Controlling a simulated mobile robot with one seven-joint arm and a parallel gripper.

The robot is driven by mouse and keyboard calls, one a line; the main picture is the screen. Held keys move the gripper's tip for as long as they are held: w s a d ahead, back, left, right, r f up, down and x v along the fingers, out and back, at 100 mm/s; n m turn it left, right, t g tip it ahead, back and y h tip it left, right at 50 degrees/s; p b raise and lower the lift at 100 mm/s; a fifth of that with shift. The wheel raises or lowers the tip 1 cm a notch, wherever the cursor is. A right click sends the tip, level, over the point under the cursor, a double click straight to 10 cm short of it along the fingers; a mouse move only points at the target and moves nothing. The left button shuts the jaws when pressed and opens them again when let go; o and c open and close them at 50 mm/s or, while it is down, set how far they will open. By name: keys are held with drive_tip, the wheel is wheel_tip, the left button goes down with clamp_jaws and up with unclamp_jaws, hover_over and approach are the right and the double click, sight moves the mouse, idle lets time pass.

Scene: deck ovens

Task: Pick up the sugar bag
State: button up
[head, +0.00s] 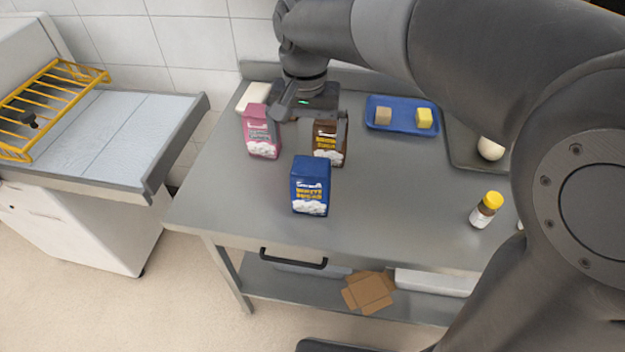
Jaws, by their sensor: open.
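Three upright printed bags stand on the steel table (400,200): a pink one (262,135), a brown one (328,145) and a blue one (310,188). Each shows a white heap picture near its base. The print is too small to read surely, so I cannot tell which is the sugar bag. My gripper (312,115) is open and points down at the back of the table. Its fingers are apart, one beside the pink bag and one by the brown bag's right edge. I cannot tell whether they touch either bag.
A blue tray (375,127) with two small blocks lies at the back right. A dark tray (460,163) holds a pale round item. A yellow-capped jar (486,209) stands at the right. A white block (252,97) lies behind the pink bag. The front middle is clear.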

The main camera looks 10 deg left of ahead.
sight(311, 165)
wheel_tip(311, 165, down, 5)
drive_tip(key=shift+f, duration=0.2)
drive_tip(key=f, duration=0.5)
drive_tip(key=shift+w+d+f, duration=0.1)
drive_tip(key=shift+d, duration=0.3)
drive_tip(key=c, duration=2.1)
